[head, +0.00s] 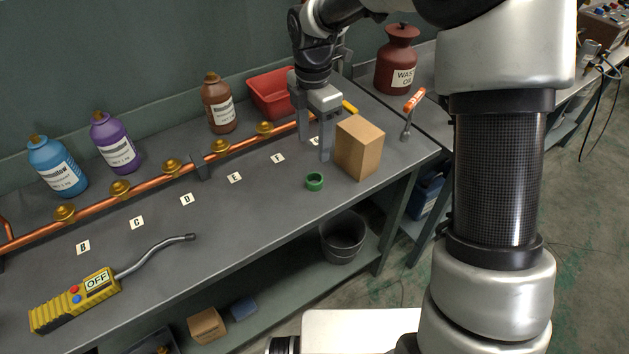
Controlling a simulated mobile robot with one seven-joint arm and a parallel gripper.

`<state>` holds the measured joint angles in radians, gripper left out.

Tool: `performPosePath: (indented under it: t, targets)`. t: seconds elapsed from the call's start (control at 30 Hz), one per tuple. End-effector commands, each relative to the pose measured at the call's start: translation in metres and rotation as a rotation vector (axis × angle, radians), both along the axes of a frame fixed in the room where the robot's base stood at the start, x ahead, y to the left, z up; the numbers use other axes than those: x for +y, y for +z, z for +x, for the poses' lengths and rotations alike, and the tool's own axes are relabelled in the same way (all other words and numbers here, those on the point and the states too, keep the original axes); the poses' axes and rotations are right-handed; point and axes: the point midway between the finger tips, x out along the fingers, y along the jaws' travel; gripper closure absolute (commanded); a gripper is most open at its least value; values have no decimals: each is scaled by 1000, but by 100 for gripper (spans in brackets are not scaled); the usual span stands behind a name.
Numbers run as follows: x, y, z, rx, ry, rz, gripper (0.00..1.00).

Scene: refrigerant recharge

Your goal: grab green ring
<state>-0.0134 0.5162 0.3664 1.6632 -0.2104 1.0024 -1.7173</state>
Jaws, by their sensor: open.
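The green ring (315,182) lies flat on the grey workbench near its front edge, left of a cardboard box. My gripper (315,154) points down above the bench, behind and a little above the ring in the picture. Its two fingers are apart and nothing shows between them. The gripper does not appear to touch the ring. The ring is fully visible.
The cardboard box (358,148) stands close to the right of my gripper. A copper pipe (195,163) with brass fittings runs along the bench behind. Bench left of the ring is clear.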

Motion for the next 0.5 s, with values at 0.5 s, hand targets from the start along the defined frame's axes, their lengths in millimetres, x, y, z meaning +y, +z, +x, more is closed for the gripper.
performPosePath:
  t: [0.5]
  targets:
    - [-1, -64, -4, 2, -2, -1, 45]
